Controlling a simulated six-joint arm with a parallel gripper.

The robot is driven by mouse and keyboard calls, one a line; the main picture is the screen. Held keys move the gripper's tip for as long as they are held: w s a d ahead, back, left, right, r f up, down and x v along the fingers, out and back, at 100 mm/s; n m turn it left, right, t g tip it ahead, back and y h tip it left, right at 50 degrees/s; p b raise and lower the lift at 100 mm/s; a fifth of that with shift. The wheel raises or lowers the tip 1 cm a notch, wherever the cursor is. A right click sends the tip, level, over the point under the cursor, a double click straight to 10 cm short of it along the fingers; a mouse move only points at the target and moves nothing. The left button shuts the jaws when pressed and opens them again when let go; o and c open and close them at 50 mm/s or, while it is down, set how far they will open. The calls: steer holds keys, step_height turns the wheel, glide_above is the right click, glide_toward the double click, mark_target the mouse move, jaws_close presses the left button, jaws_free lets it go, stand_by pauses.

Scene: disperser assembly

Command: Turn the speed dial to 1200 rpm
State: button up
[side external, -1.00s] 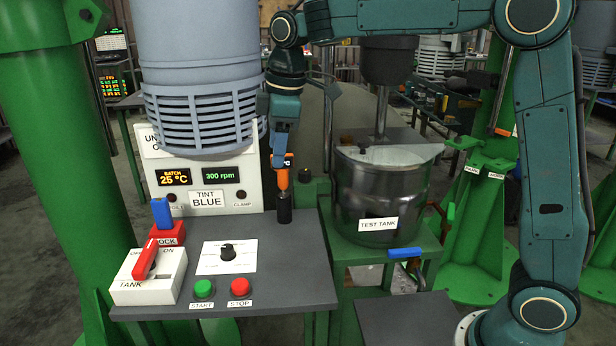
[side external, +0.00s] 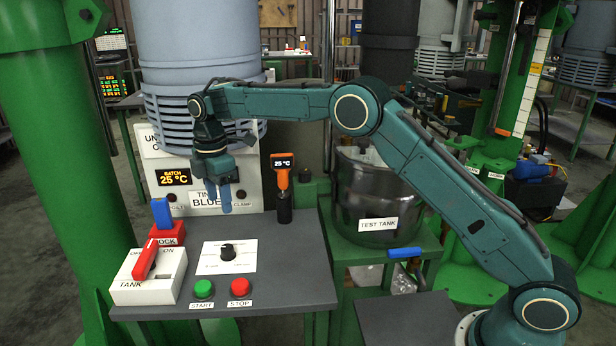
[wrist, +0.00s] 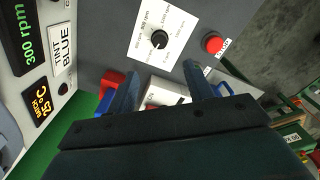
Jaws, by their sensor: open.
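The speed dial (side external: 228,251) is a small black knob on a white scale card on the grey table. It also shows in the wrist view (wrist: 159,39), with rpm marks around it. Its pointer setting is too small to read. My gripper (side external: 226,204) points down, above and behind the dial, in front of the control panel. In the wrist view its two fingers (wrist: 160,88) are apart with nothing between them. The rpm display (wrist: 28,38) reads 300 rpm; my gripper hides it in the side view.
A green START button (side external: 203,289) and red STOP button (side external: 240,287) sit in front of the dial. A white tank switch box (side external: 150,280) and red lock block (side external: 172,233) stand left. An orange-handled thermometer (side external: 283,178) stands in a black holder behind right.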

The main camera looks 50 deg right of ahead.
mark_target(227, 247)
steer(key=shift+f, duration=0.1)
steer(key=shift+f, duration=6.8)
steer(key=shift+c, duration=0.4)
steer(key=c, duration=0.9)
